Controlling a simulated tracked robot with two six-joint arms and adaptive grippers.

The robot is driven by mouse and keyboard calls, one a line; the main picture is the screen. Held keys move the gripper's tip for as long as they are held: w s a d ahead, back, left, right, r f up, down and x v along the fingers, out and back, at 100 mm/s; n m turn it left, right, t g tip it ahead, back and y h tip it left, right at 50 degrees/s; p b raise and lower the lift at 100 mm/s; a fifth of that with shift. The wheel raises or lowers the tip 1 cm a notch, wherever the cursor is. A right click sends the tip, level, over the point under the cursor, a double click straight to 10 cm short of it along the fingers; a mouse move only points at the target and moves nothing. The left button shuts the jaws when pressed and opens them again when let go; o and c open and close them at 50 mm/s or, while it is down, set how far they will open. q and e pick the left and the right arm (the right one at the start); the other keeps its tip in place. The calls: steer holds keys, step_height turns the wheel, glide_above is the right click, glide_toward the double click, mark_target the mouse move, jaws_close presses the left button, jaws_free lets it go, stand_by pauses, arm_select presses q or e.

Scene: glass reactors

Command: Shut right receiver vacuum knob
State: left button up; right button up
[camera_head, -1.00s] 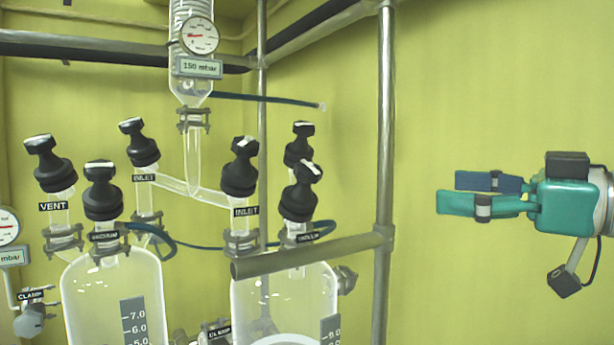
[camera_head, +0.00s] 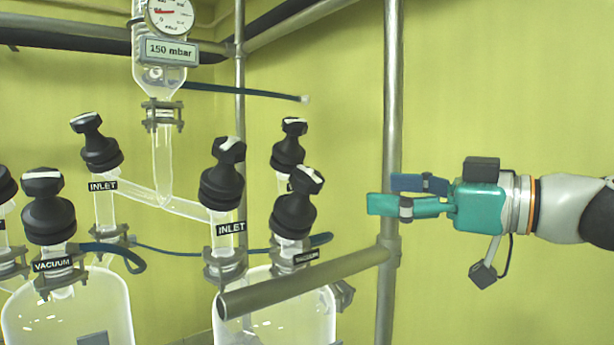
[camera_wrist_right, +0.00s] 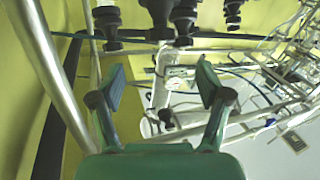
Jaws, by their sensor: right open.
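The right receiver's vacuum knob (camera_head: 296,200) is a black knob with a white mark on top, above a "VACUUM" label on the right glass receiver (camera_head: 285,318). My right gripper (camera_head: 380,194) is open and empty, to the right of the knob at about its height, with a clear gap in the picture. It points left, in front of the upright metal post. In the right wrist view, my open fingers (camera_wrist_right: 163,90) frame an empty gap, with several black knobs near the top edge; I cannot tell which is the vacuum knob. My left gripper is not seen.
An inlet knob (camera_head: 222,175) stands left of the vacuum knob, and another black knob (camera_head: 288,145) is behind it. An upright post (camera_head: 388,90) and a slanting metal bar (camera_head: 305,282) are close to my right gripper.

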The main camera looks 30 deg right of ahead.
mark_target(321, 186)
steer(key=p+x, duration=0.4)
steer(key=x, duration=0.7)
steer(key=shift+w+a+r, duration=0.15)
steer(key=shift+w, duration=0.1)
steer(key=shift+p+x, duration=0.35)
steer(key=shift+x, duration=0.45)
steer(key=c, duration=1.2)
steer(key=shift+o, duration=0.2)
steer(key=shift+m+h, duration=0.4)
steer(key=shift+m, duration=0.1)
